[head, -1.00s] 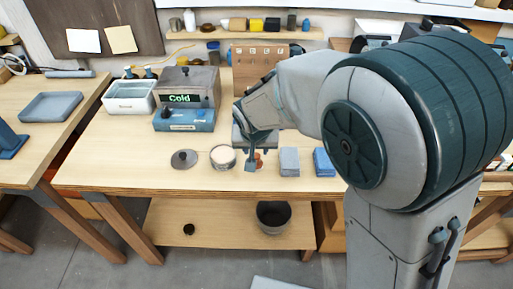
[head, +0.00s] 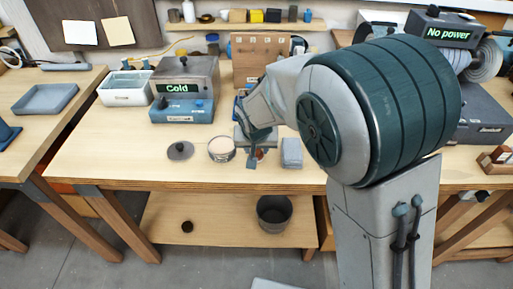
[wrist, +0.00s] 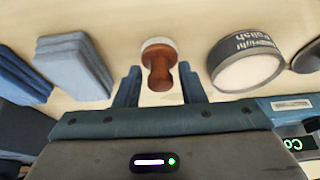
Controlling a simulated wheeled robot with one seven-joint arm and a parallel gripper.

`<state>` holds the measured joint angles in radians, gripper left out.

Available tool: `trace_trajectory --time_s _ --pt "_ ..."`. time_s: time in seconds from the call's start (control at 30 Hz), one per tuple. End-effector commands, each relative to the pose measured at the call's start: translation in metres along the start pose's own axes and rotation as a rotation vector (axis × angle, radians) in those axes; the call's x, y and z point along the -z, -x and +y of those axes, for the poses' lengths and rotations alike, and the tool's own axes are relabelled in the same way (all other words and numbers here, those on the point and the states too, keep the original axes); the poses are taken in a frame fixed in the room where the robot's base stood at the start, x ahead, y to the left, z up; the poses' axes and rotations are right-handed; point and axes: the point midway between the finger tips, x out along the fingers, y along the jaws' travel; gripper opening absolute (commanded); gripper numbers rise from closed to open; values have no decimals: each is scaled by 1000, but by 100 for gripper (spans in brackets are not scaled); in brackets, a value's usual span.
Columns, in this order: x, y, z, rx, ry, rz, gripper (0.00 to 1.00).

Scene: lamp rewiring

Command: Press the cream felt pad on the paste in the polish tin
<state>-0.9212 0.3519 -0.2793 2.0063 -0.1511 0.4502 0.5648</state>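The felt pad (wrist: 157,43) has a cream disc and a turned brown wooden handle (wrist: 160,72). It stands on the bench top between my gripper's fingers. My gripper (wrist: 160,88) is open, with a finger on each side of the handle and a visible gap to each. In the head view my gripper (head: 260,155) hides much of the pad. The polish tin (wrist: 240,50) is dark with a label and pale paste (wrist: 248,72) inside. It is open and stands to the right of the pad in the wrist view. In the head view the tin (head: 222,155) is just left of my gripper.
A round dark lid (head: 180,150) lies left of the tin. A grey-blue cloth stack (head: 291,153) is close to my gripper on the right; a darker blue stack (wrist: 22,75) lies beyond it. A box reading "Cold" (head: 182,85) stands behind. The bench's front left is clear.

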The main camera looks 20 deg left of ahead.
Motion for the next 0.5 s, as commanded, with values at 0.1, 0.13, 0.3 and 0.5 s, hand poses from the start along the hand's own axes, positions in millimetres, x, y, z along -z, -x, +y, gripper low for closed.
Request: trace_trajectory --time_s 0.1,0.13,0.3,0.5 --pt "0 0 0 0 0 0 36" --pt "0 0 0 0 0 0 36" --pt "0 0 0 0 0 0 7" --pt "2 4 0 0 0 1 4"
